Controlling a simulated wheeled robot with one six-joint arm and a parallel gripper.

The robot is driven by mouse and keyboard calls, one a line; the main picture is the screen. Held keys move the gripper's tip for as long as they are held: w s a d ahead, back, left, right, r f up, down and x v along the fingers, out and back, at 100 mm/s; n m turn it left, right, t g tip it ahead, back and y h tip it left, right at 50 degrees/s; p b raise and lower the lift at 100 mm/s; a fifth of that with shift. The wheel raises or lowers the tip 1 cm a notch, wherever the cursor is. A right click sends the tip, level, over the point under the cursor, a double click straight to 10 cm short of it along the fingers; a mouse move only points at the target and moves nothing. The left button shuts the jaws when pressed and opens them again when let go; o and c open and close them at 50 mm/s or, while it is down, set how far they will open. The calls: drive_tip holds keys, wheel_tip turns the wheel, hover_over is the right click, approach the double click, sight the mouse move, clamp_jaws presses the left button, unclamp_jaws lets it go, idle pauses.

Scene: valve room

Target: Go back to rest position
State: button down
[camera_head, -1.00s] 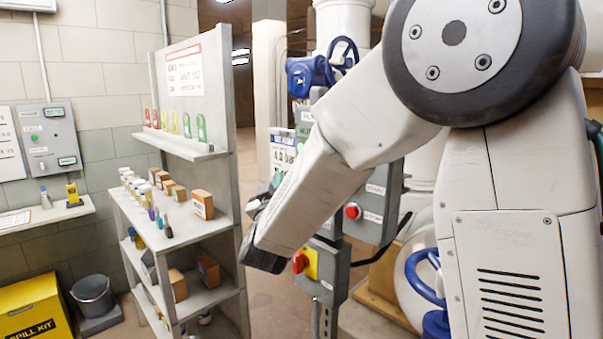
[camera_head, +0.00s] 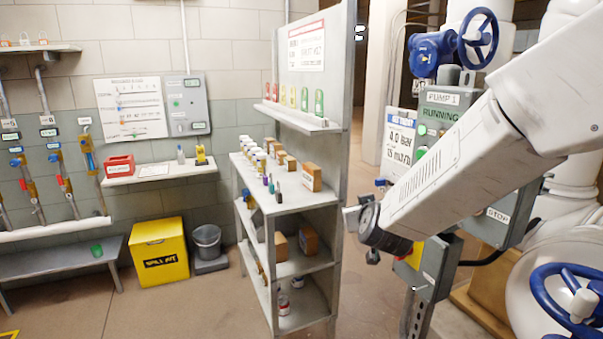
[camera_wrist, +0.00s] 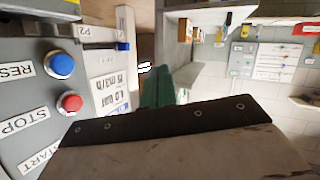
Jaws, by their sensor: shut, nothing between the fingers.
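My gripper (camera_head: 352,218) is at the end of my arm, right of the middle in the head view. It is between the shelf unit and the pump control box, and part of it is hidden behind my wrist. In the wrist view my gripper (camera_wrist: 157,75) shows as dark green fingers close together, with nothing held. My white forearm slopes down to the left across the front of the control box.
The pump control box (camera_head: 512,219) is close behind my forearm. A grey shelf unit (camera_head: 334,269) with bottles and boxes stands left of my gripper. Blue handwheels (camera_head: 478,38) are on pipes at right. A yellow spill kit (camera_head: 160,250) and bucket (camera_head: 208,242) stand by the wall. Floor at front left is clear.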

drive_tip(key=s+f+g+y, duration=0.35)
drive_tip(key=s+g, duration=0.55)
drive_tip(key=s, duration=1)
drive_tip(key=s+d+r+g+h, duration=0.1)
drive_tip(key=s+d+r, duration=0.1)
drive_tip(key=s, duration=0.5)
drive_tip(key=s+d+r+m+g+h, duration=0.1)
drive_tip(key=s+d+r, duration=0.1)
drive_tip(key=s+d, duration=0.3)
drive_tip(key=s+d+r+m+g+h, duration=0.1)
drive_tip(key=s+d, duration=0.3)
drive_tip(key=s, duration=0.5)
drive_tip(key=shift+r+g, duration=0.45)
drive_tip(key=shift+g, duration=0.05)
